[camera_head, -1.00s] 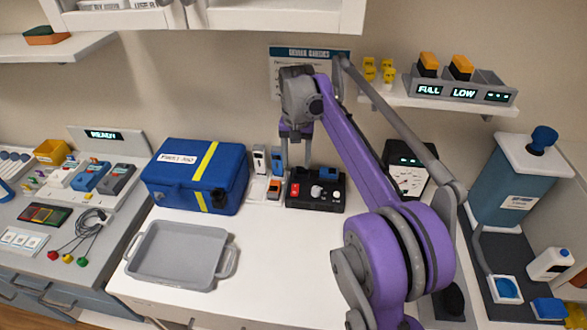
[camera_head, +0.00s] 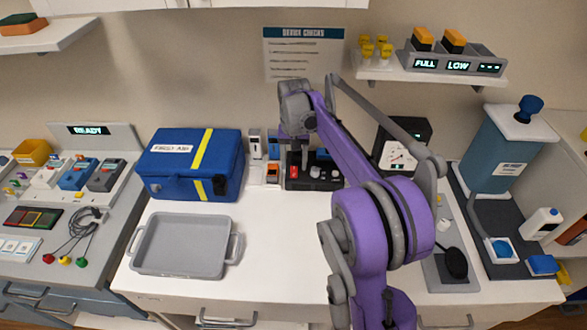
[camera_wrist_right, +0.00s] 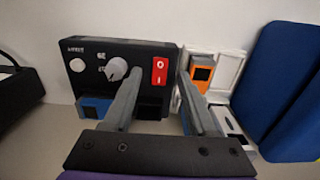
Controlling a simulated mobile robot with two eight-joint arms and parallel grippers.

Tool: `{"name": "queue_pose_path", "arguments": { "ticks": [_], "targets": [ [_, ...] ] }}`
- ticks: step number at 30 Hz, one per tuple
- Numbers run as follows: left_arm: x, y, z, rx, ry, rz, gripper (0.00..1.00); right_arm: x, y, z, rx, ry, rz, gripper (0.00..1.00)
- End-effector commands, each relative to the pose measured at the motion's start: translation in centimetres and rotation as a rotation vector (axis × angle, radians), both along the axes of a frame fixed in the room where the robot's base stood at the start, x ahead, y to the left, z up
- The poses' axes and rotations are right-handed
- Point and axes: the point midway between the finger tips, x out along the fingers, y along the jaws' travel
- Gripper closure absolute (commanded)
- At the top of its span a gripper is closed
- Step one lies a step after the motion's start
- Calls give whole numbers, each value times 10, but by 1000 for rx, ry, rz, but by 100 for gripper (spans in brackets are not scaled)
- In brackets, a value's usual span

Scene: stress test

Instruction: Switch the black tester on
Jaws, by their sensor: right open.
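The black tester (camera_head: 315,183) stands on the white worktop below my right arm. Its top carries a red rocker switch (camera_head: 293,171), a grey knob (camera_head: 315,171) and a white button (camera_head: 336,173). A blue piece (camera_wrist_right: 96,107) sits at one edge of it. My right gripper (camera_head: 297,163) is open and empty, pointing down over the red switch end. In the right wrist view its fingers (camera_wrist_right: 159,78) lie either side of the red switch (camera_wrist_right: 160,70), one beside the knob (camera_wrist_right: 117,69). I cannot tell whether either fingertip touches the tester. My left gripper is out of view.
The blue first-aid bag (camera_head: 180,165) and small orange and white devices (camera_head: 272,173) stand left of the tester. A grey tray (camera_head: 180,245) lies in front left. The worktop in front of the tester is clear.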

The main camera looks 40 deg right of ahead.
Motion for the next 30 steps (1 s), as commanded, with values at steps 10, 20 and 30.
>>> {"name": "queue_pose_path", "arguments": {
  "ticks": [10,20,30],
  "targets": [
    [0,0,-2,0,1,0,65,0,0,-27,0,0,0,43],
    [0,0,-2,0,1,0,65,0,0,-27,0,0,0,64],
    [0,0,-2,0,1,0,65,0,0,-27,0,0,0,100]
  ]
}}
